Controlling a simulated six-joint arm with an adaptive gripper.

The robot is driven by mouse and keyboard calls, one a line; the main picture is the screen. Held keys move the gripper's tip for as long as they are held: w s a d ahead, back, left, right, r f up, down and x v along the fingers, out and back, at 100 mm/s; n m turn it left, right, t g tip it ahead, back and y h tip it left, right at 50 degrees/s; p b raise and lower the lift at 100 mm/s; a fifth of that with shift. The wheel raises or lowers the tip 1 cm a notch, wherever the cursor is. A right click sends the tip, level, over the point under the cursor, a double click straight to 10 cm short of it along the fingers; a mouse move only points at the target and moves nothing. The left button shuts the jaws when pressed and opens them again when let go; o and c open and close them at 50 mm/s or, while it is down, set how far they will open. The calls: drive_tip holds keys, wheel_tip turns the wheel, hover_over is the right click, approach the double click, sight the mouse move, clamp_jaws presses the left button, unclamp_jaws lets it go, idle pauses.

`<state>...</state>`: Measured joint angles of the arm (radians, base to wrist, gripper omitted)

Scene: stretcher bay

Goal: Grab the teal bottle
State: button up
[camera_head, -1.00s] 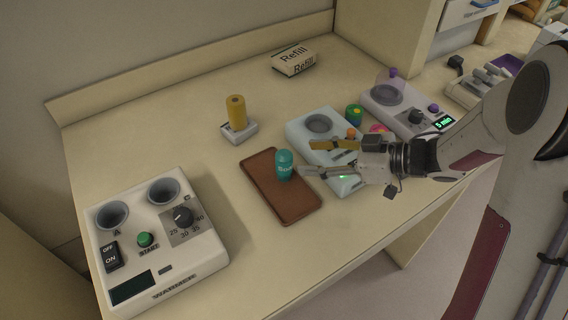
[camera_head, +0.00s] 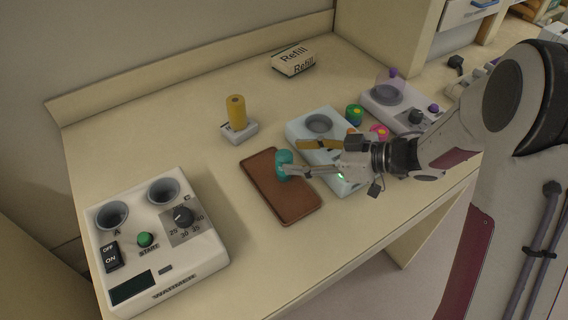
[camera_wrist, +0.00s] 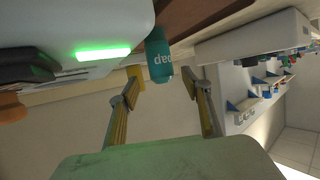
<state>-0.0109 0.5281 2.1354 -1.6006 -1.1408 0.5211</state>
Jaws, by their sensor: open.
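The teal bottle (camera_head: 283,158) stands upright on the brown tray (camera_head: 297,207) in the head view. In the wrist view the bottle (camera_wrist: 159,58) shows ahead of the fingertips, with part of its white lettering visible. My gripper (camera_head: 290,157) is open, its fingers pointing left toward the bottle. In the head view one finger overlaps the bottle's lower part. In the wrist view the fingers (camera_wrist: 160,88) are spread apart, with the bottle just beyond the gap and nothing held. I cannot tell whether a finger touches it.
A pale device (camera_head: 312,128) stands close beside the tray, under my gripper. A yellow cylinder on a small stand (camera_head: 239,133) is behind the tray. The warmer (camera_head: 205,250) is at front left, and a Refill box (camera_head: 293,60) at the back. Green (camera_head: 354,115) and pink (camera_head: 379,132) items are to the right.

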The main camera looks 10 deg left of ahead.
sight(290, 155)
drive_tip(key=a, duration=0.2)
drive_tip(key=shift+a+f, duration=0.25)
drive_tip(key=shift+a, duration=0.1)
drive_tip(key=shift+x, duration=0.85)
drive_tip(key=c, duration=1.2)
